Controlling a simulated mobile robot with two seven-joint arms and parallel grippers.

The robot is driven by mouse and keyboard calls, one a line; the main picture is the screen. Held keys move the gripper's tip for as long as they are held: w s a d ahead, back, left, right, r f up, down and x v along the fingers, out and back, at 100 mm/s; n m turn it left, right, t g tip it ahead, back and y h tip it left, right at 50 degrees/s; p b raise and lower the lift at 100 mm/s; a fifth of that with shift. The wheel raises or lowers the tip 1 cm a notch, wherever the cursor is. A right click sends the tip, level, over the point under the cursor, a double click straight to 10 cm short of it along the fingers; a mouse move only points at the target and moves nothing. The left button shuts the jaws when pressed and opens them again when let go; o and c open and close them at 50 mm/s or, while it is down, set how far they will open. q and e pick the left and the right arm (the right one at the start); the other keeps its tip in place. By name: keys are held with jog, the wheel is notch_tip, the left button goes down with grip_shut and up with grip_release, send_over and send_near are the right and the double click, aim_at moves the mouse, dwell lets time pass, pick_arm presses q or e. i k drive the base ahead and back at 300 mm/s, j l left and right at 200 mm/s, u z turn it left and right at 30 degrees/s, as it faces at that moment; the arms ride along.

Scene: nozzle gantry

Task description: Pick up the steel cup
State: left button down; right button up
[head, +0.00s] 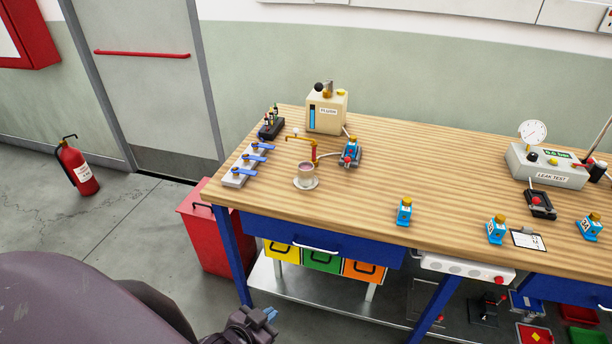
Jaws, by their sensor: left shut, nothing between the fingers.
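The steel cup (306,173) stands upright on a round base near the front left of the wooden workbench (370,200). Its inside looks purplish. A brass-coloured spout with a red part (314,150) rises just behind it. My left gripper (269,314) is at the bottom of the view, below and in front of the bench's front edge, well apart from the cup. Its blue-tipped fingers are shut and empty. My right gripper is out of view.
A rail with blue levers (244,172) lies left of the cup, and a blue device (350,153) stands right of it. The FLUSH box (327,111) is behind. A blue bottle (404,212) stands farther right. Bare wood lies between them. A red bin (205,232) stands at the bench's left end.

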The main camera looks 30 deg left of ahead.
aim_at(306, 174)
jog(key=i+l+u, duration=0.15)
jog(key=u, duration=0.85)
